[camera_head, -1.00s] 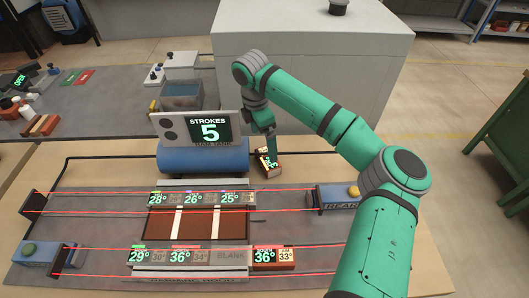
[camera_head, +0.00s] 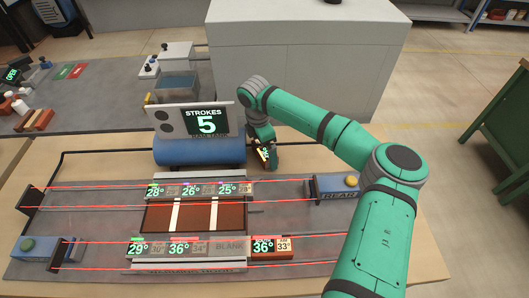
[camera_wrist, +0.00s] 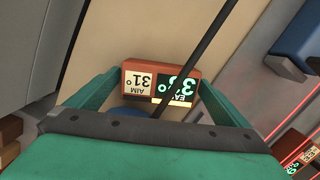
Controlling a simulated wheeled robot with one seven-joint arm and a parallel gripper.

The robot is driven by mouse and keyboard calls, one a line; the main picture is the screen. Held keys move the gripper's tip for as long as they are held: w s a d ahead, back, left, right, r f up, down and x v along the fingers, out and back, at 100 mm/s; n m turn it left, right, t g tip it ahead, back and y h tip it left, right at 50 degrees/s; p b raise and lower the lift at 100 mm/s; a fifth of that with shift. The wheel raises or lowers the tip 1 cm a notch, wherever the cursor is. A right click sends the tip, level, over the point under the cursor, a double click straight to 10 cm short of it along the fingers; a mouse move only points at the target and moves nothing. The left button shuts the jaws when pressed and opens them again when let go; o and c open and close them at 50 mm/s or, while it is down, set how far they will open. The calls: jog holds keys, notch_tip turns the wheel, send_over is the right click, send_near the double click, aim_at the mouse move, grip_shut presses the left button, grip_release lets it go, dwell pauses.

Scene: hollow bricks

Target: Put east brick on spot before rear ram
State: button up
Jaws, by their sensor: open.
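The east brick (camera_head: 263,153) is a small orange-brown block behind the rear row, right of the blue cylinder. In the wrist view its top (camera_wrist: 160,83) reads "AIM 31°" beside a green number, partly crossed by a black cable. My gripper (camera_head: 265,160) is open, its fingers to either side of the brick; contact cannot be told. The rear ram (camera_head: 337,189) is a blue block with a yellow button at the right end of the rear lane. The lane floor (camera_head: 283,191) between this ram and the rear row's right end is bare.
The rear row (camera_head: 200,190) shows several numbered labels. The front row (camera_head: 190,250) ends in an orange brick (camera_head: 272,248) reading 36° and 33°. Red beams run along both lanes. A "STROKES 5" display (camera_head: 207,121) stands above the blue cylinder (camera_head: 199,152), close left of my gripper.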

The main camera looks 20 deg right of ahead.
jog(key=shift+f, duration=0.2)
jog(key=shift+d+r, duration=0.1)
jog(key=c, duration=1.5)
